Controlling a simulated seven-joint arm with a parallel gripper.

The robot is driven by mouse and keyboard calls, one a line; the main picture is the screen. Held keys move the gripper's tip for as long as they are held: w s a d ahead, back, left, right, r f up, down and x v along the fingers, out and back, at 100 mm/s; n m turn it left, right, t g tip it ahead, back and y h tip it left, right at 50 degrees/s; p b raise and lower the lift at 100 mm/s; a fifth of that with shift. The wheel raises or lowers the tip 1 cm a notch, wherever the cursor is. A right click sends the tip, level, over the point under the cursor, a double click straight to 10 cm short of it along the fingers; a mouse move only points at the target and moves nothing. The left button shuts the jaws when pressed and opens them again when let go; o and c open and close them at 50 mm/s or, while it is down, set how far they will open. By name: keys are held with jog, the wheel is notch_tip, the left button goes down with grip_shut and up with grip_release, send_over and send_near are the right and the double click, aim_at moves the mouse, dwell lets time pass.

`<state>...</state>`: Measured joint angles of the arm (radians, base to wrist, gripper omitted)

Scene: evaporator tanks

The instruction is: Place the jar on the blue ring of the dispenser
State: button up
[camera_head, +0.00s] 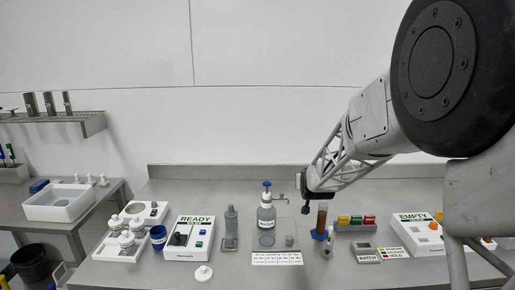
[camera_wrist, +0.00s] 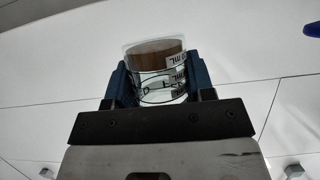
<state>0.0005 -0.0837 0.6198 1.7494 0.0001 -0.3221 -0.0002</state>
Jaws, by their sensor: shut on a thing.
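My gripper (camera_wrist: 160,85) is shut on a clear jar (camera_wrist: 157,65), with a blue finger on either side of it. The jar has brown contents at its far end and printed mL labels on its side. In the head view, a brown vessel (camera_head: 321,218) with blue at its lower end shows just below the end of my arm; I cannot tell if it is the held jar. The dispenser is a bottle (camera_head: 266,213) with a blue cap.
A READY box (camera_head: 188,238) stands left and an EMPTY box (camera_head: 418,233) right. A grey bottle (camera_head: 231,221) is left of the dispenser. A small grey piece (camera_head: 289,241) sits right of the ring. A rack with coloured items (camera_head: 356,222) is right of the brown vessel.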

dwell(0.3)
jog(key=s+a+f+n+y, duration=0.2)
jog(key=s+a+f, duration=0.2)
jog(key=s, duration=0.8)
jog(key=s+a+f+n+g+y, duration=0.1)
jog(key=s+a+f+y, duration=0.1)
jog(key=s+a+f, duration=0.3)
jog(key=s+a+f+n+y, duration=0.2)
jog(key=s+a+f, duration=0.2)
jog(key=s+a, duration=0.7)
jog(key=s, duration=1)
jog(key=shift+s+f+n+g, duration=0.25)
jog(key=shift+f+n+g, duration=0.05)
jog(key=shift+f, duration=0.1)
jog(key=shift+w, duration=0.1)
jog(key=shift+w+a+f, duration=0.2)
jog(key=shift+w+a, duration=0.7)
jog(key=shift+w, duration=1.3)
jog(key=shift+w+a+f, duration=0.25)
jog(key=shift+w+a, duration=0.65)
jog(key=shift+w, duration=1.25)
jog(key=shift+w+a+f, duration=0.2)
jog(key=shift+w+a, duration=0.7)
jog(key=shift+w, duration=1.3)
jog(key=shift+w+a+f, duration=0.1)
jog(key=shift+w+a, duration=0.25)
jog(key=shift+w, duration=0.45)
jog(key=shift+f, duration=1.55)
